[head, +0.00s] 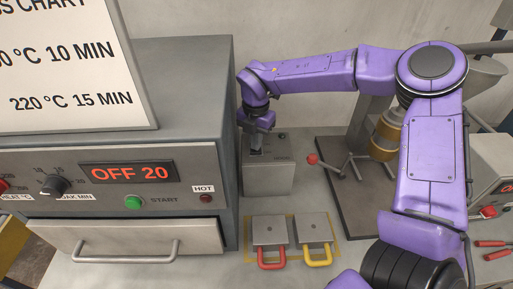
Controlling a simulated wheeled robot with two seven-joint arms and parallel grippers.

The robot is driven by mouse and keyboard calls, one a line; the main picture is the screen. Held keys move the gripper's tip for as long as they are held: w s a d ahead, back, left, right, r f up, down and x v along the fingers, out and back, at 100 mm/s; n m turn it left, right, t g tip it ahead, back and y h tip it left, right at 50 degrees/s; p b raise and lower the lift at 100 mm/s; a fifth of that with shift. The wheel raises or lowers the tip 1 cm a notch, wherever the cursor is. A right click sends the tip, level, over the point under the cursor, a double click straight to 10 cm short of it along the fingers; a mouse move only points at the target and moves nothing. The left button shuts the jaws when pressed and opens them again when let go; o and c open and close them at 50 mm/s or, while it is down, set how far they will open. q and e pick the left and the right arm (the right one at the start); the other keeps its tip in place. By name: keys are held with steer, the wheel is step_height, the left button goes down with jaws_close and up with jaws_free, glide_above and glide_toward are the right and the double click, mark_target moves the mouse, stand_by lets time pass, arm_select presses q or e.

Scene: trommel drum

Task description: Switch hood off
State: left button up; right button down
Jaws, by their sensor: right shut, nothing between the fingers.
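A grey box (267,179) stands on the bench against the wall, just right of the oven. A small dark part shows on its top face; I cannot make out a switch lever or a label that names the hood. My right gripper (256,150) points down at the top of this box, shut and empty. Its fingertips are at or just above the top face; I cannot tell whether they touch it. The fingers cover part of the top. No hood itself is in view. My left gripper is not in view.
An oven (186,80) with a display reading OFF 20 (128,173) and a green start button (134,203) fills the left. Two plates with red (271,264) and yellow (318,263) handles lie in front. A press with a red-knobbed lever (313,159) stands right.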

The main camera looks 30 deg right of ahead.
steer(key=shift+r+p, duration=0.45)
step_height(320, 180, up, 6)
steer(key=p, duration=0.4)
steer(key=shift+f, duration=0.1)
